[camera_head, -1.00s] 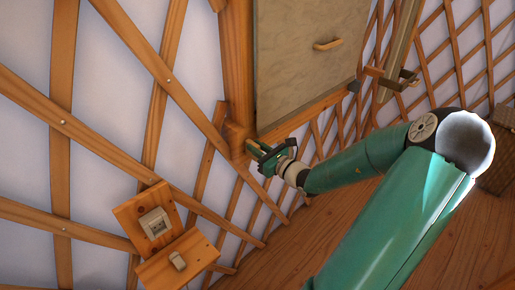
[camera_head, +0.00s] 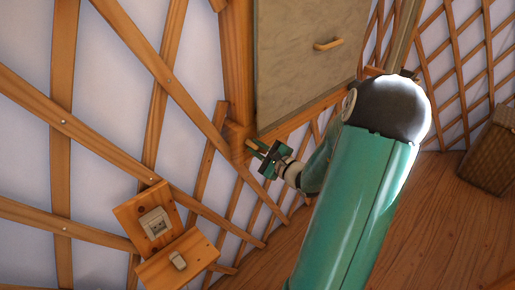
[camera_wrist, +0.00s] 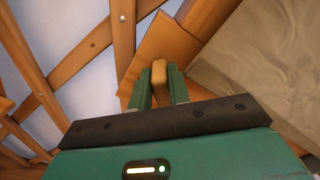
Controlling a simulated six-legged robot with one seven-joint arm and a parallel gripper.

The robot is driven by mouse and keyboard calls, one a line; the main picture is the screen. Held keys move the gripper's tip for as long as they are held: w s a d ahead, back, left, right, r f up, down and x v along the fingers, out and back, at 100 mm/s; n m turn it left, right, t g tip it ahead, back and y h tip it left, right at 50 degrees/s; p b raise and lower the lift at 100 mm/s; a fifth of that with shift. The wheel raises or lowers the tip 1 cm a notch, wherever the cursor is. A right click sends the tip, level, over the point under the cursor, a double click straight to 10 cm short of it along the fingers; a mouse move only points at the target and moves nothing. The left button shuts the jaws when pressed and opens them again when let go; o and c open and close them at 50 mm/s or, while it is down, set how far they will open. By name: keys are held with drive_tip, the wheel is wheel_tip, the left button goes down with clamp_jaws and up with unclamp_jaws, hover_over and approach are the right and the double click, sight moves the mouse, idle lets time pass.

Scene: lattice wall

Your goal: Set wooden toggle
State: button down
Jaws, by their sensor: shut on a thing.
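The wooden toggle (camera_wrist: 159,72) is a small rounded peg of light wood on a wooden block (camera_wrist: 165,45) at the lower corner of the door frame. My gripper (camera_wrist: 159,88) is shut on it, one green finger on each side. In the head view the toggle (camera_head: 252,146) shows as a short light end beside the post. My gripper (camera_head: 260,150) reaches it there from the lower right. The far part of the toggle and its pivot are hidden.
A pale door panel (camera_head: 310,60) with a wooden handle (camera_head: 328,44) is above my gripper. A wooden lattice (camera_head: 110,148) covers the wall. A woven basket (camera_head: 490,155) stands at right.

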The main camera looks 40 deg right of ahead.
drive_tip(key=n, duration=0.4)
drive_tip(key=shift+n, duration=0.3)
drive_tip(key=n, duration=0.4)
drive_tip(key=shift+d, duration=0.1)
drive_tip(key=c, duration=1.3)
unclamp_jaws()
drive_tip(key=shift+s, duration=0.1)
drive_tip(key=s, duration=1.3)
drive_tip(key=shift+s+d, duration=0.15)
drive_tip(key=shift+s, duration=0.2)
drive_tip(key=shift+w+n, duration=0.1)
drive_tip(key=shift+n, duration=0.2)
